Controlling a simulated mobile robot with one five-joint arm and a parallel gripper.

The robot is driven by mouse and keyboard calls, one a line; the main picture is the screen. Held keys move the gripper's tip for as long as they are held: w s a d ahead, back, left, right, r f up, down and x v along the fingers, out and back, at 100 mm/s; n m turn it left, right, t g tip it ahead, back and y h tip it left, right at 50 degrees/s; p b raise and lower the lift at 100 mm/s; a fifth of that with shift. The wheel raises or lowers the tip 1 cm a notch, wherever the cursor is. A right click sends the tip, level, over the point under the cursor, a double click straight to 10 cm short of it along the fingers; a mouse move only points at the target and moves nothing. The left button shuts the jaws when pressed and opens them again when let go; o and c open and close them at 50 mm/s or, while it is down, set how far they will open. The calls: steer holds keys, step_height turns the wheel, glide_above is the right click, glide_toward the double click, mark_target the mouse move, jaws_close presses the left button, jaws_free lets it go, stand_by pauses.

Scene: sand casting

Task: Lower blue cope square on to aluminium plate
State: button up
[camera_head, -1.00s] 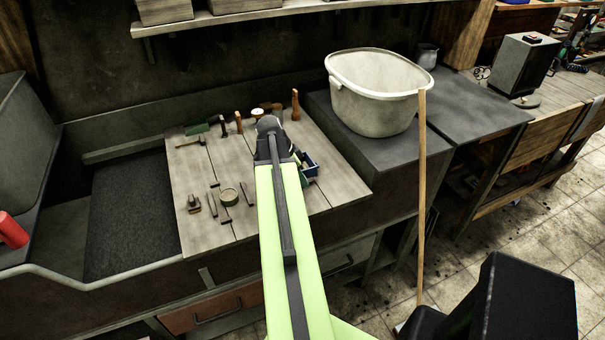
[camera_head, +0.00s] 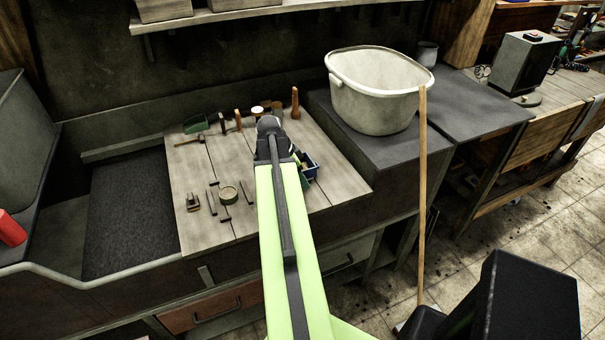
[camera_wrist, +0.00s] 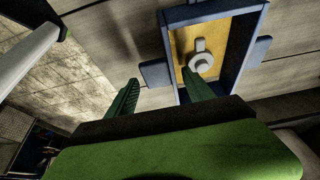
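The blue square frame (camera_wrist: 255,60), which looks like the cope, fills the upper middle of the wrist view. A tan-yellow surface (camera_wrist: 215,43) with a round pale grey piece (camera_wrist: 203,62) shows inside it, and blue lugs stick out at its sides. My gripper (camera_wrist: 161,76) has its green fingers apart, one on each side of the frame's left lug and wall. I cannot tell whether they touch it. In the head view my arm partly hides the frame (camera_head: 311,168) on the wooden bench top. I cannot pick out the aluminium plate.
A wooden peg (camera_head: 295,103) stands behind. A white tub (camera_head: 375,95) stands to the right, with a wooden pole (camera_head: 422,200) in front.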

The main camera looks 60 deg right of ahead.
steer(key=shift+o, duration=0.2)
steer(key=shift+r, duration=0.1)
steer(key=p+v, duration=1.6)
steer(key=v, duration=0.1)
steer(key=shift+w, duration=0.1)
